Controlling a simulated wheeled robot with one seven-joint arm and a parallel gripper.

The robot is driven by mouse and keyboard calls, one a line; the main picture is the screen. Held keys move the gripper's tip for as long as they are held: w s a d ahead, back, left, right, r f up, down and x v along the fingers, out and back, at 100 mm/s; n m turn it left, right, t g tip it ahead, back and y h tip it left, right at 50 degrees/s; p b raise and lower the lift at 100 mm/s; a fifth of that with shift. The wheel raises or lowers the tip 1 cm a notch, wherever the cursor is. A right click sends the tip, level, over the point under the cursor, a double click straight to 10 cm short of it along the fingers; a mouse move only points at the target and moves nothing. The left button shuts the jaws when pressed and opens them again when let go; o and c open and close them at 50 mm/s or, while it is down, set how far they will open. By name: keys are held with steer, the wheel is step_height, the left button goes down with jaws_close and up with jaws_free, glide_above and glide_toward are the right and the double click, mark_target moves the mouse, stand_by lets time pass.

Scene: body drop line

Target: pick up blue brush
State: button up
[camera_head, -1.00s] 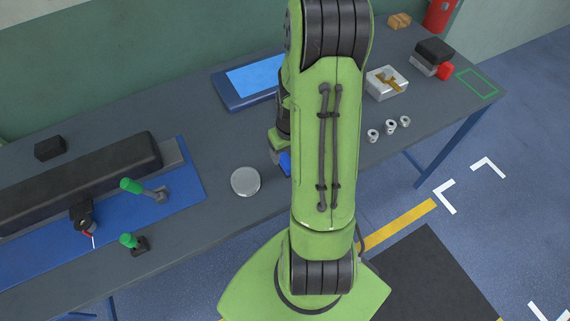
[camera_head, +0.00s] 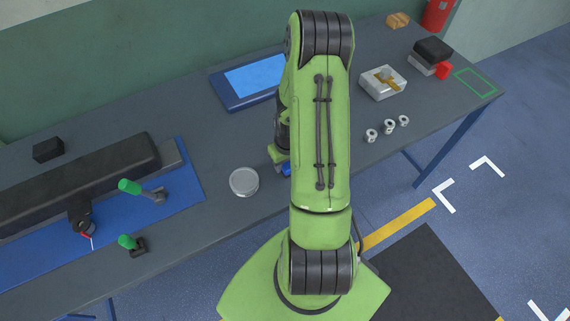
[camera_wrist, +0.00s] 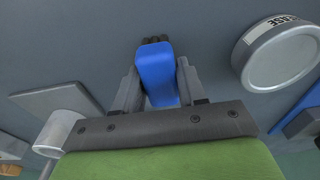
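The blue brush (camera_wrist: 157,72) lies between the two fingers of my gripper (camera_wrist: 158,82) in the wrist view, with its dark end beyond the fingertips. The fingers flank it closely on both sides; I cannot tell whether they press on it. In the head view a small blue piece of the brush (camera_head: 286,170) shows beside my green arm on the grey table (camera_head: 225,215). The rest of the brush and the fingertips are hidden there by my arm.
A round metal tin (camera_head: 244,182) stands close left of the brush. A blue tray (camera_head: 232,95) lies behind. Several metal nuts (camera_head: 388,127) and a white box (camera_head: 383,83) are to the right. Green-handled clamps (camera_head: 130,187) and a long dark block (camera_head: 80,180) are at left.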

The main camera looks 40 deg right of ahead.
steer(key=shift+c, duration=1.4)
step_height(320, 180, up, 10)
steer(key=shift+r+p, duration=0.1)
steer(key=shift+p, duration=0.25)
steer(key=o, duration=0.6)
steer(key=c, duration=0.5)
steer(key=shift+o, duration=0.2)
